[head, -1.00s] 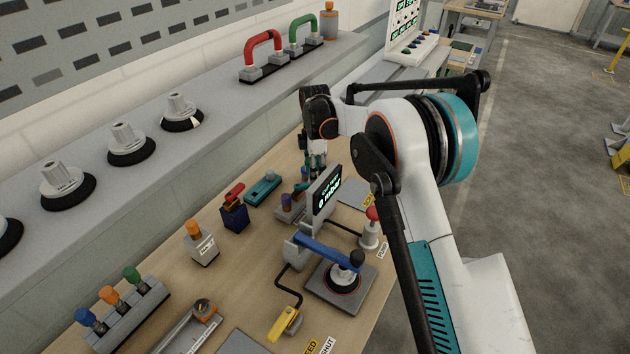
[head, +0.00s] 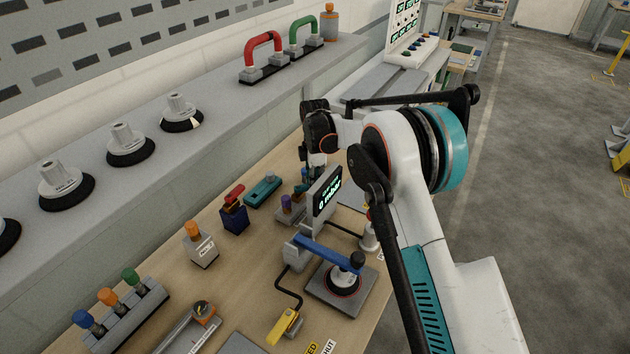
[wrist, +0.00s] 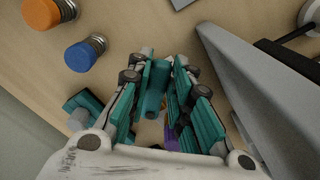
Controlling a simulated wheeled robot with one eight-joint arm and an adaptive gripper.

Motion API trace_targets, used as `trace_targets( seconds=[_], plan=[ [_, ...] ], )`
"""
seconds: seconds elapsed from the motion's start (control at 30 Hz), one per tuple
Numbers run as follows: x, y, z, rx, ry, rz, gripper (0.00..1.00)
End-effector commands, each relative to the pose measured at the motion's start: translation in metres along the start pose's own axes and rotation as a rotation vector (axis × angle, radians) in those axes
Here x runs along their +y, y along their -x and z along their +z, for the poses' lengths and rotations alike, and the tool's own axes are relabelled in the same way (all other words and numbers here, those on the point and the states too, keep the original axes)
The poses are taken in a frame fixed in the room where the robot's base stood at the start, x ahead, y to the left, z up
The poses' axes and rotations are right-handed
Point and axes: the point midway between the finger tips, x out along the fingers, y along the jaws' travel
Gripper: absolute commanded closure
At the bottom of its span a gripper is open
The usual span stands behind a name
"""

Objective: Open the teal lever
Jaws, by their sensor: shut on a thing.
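The teal lever (wrist: 154,88) shows in the wrist view as a teal bar with a rounded end, standing between the fingers. My gripper (wrist: 160,82) has teal finger pads and is shut on it. A purple part (wrist: 171,137) shows below, between the fingers. In the head view, my gripper (head: 313,172) is low over the bench behind the display, and the lever is mostly hidden by my gripper and the display. The purple knob (head: 286,204) stands just left of it on a grey base.
In the wrist view, orange (wrist: 42,13) and blue (wrist: 80,56) caps stand upper left.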

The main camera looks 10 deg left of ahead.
Motion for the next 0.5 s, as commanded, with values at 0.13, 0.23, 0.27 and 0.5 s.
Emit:
trace_targets(
  seconds=[0.13,0.23,0.27,0.5],
  plan=[
    [0.001,0.000,0.000,0.000,0.013,0.000,1.00],
    [0.003,0.000,0.000,0.000,0.041,0.000,1.00],
    [0.004,0.000,0.000,0.000,0.052,0.000,1.00],
    [0.012,-0.001,-0.001,0.000,0.207,0.001,1.00]
  ],
)
